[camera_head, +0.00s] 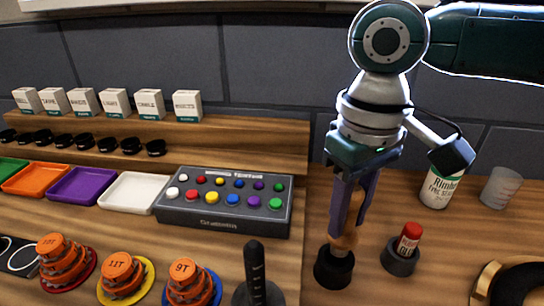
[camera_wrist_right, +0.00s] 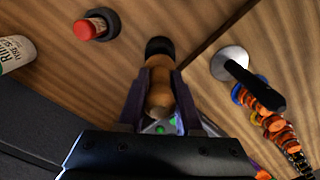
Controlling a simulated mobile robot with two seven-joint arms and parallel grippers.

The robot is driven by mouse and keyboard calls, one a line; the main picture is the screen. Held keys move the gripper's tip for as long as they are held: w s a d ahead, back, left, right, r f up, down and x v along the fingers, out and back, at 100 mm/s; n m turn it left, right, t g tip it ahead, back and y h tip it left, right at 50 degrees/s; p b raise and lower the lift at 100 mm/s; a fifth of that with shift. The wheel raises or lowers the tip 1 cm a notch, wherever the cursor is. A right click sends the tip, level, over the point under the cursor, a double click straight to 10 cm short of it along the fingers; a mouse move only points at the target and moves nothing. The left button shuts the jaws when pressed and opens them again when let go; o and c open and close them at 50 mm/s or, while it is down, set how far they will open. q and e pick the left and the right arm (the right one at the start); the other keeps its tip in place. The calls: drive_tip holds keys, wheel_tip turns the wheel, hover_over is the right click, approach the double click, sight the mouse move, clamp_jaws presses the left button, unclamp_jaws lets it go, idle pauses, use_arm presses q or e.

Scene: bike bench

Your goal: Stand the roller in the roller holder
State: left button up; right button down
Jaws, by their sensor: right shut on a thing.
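My right gripper (camera_head: 352,208) is shut on the wooden roller (camera_head: 343,243), which it holds roughly upright. The black round roller holder (camera_head: 333,270) stands on the bench directly under the roller. The roller's lower end meets the holder's mouth in the head view; how deep it sits inside cannot be told. In the right wrist view the roller (camera_wrist_right: 158,88) lies between the fingers of the gripper (camera_wrist_right: 158,100), with the black holder (camera_wrist_right: 159,46) at its far end. My left gripper is not in view.
A red-capped tube (camera_head: 409,238) in a black cup (camera_head: 399,262) stands close on the right. A white can (camera_head: 438,190) and a clear cup (camera_head: 501,187) are behind. A black-handled tool (camera_head: 256,275) stands left, and a grey box of coloured buttons (camera_head: 225,205) lies farther left.

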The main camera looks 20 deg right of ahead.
drive_tip(key=shift+f+b, duration=0.65)
drive_tip(key=shift+f, duration=0.8)
